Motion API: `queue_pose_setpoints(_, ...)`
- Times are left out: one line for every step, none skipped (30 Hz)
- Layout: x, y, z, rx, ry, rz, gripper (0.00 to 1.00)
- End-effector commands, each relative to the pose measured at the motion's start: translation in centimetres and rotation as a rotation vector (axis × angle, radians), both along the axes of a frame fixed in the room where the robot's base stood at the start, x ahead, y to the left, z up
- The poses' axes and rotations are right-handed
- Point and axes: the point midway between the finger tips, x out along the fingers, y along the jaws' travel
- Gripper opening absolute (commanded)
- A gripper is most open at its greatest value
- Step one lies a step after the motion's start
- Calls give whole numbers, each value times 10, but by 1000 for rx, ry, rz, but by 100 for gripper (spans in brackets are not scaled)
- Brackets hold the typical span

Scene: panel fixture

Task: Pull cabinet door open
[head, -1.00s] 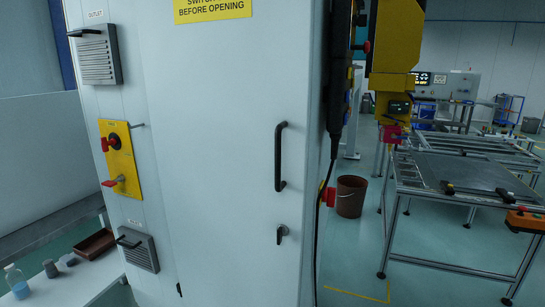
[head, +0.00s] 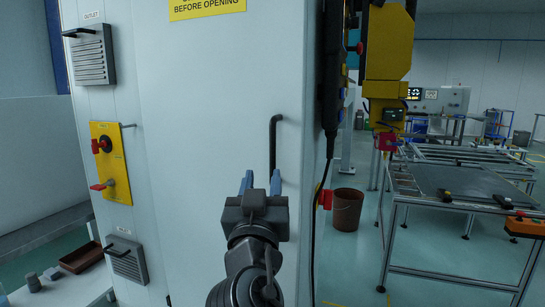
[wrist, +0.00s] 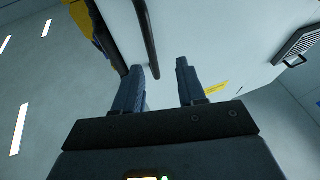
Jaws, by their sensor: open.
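The cabinet door (head: 215,110) is a pale, flat panel and looks closed. Its black vertical bar handle (head: 273,145) is near the door's right edge; my gripper hides its lower part in the head view. My gripper (head: 261,182) is open, with two blue fingers pointing up toward the handle. I cannot tell whether a finger touches the handle. The small latch below the handle is hidden behind my gripper.
A yellow panel with red switches (head: 112,162) and vents (head: 92,55) are on the cabinet's left face. A black cable (head: 318,215) hangs along the right edge. A brown bucket (head: 346,210) and a metal-frame table (head: 450,190) stand right, with open floor between.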

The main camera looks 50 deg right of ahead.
Motion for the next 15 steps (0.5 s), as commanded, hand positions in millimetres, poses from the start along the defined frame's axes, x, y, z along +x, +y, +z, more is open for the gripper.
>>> queue_pose_setpoints(0, -4, 10, -2, -31, -25, 40)
queue_pose_setpoints(0, -5, 14, -2, -46, -36, 40)
queue_pose_setpoints(-1, -7, 18, -3, -57, -50, 40)
queue_pose_setpoints(-1, -8, 21, -4, -65, -58, 40)
queue_pose_setpoints(-1, -9, 23, -4, -71, -62, 40)
queue_pose_setpoints(-1, -11, 25, -4, -75, -66, 40)
queue_pose_setpoints(0, -13, 27, -3, -75, -68, 40)
queue_pose_setpoints(1, -15, 28, -3, -76, -69, 40)
queue_pose_setpoints(3, -18, 30, -4, -75, -70, 40)
queue_pose_setpoints(5, -21, 32, -3, -76, -69, 40)
queue_pose_setpoints(7, -24, 34, -4, -76, -68, 40)
queue_pose_setpoints(10, -30, 37, -4, -76, -69, 40)
queue_pose_setpoints(12, -34, 39, -4, -75, -70, 40)
queue_pose_setpoints(14, -38, 40, -4, -74, -70, 40)
queue_pose_setpoints(18, -42, 43, -4, -74, -68, 40)
